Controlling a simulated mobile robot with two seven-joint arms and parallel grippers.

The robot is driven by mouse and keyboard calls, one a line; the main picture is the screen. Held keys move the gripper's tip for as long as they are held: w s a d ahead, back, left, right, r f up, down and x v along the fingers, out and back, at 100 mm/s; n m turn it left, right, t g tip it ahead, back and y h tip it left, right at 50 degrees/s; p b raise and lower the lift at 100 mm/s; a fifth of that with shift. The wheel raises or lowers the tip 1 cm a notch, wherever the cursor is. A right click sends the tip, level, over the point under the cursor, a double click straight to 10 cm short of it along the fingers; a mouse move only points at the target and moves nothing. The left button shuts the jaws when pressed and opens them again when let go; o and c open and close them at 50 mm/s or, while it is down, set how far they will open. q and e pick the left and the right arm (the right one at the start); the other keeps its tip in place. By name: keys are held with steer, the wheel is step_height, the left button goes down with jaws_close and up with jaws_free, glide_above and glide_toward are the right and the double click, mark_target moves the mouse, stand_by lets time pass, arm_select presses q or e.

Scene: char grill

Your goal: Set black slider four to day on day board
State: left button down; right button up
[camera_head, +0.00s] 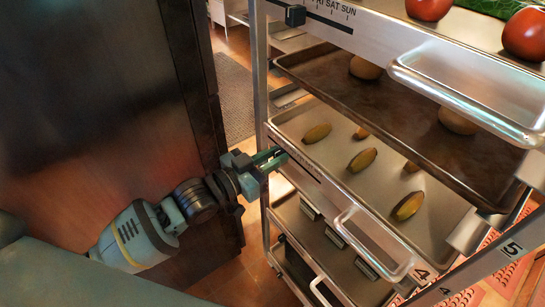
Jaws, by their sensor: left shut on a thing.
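My left gripper (273,158) reaches in from the left to the left end of the day board (318,188) on the front of the shelf marked 4. It is shut on black slider four, which is mostly hidden between the fingers. The day letters on this board are too small and slanted to read, so I cannot tell which day the slider is at. My right gripper is not in view.
The rack holds a tray of halved potato-like pieces (361,160) and above it a brown tray (400,107) with round buns. A higher board (335,14) has its own black slider (295,15). Metal handles (374,243) stick out in front. A dark wooden panel (90,100) stands left.

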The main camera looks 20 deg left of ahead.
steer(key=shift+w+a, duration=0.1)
arm_select(q)
steer(key=c, duration=1.4)
jaws_free()
steer(key=shift+o, duration=0.4)
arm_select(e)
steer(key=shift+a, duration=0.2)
arm_select(q)
steer(key=shift+a, duration=0.1)
steer(key=v, duration=0.7)
steer(key=shift+s+a+b, duration=0.2)
steer(key=shift+s+b, duration=0.1)
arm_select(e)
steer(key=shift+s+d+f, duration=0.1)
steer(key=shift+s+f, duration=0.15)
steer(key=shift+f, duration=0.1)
arm_select(q)
steer(key=shift+f, duration=0.15)
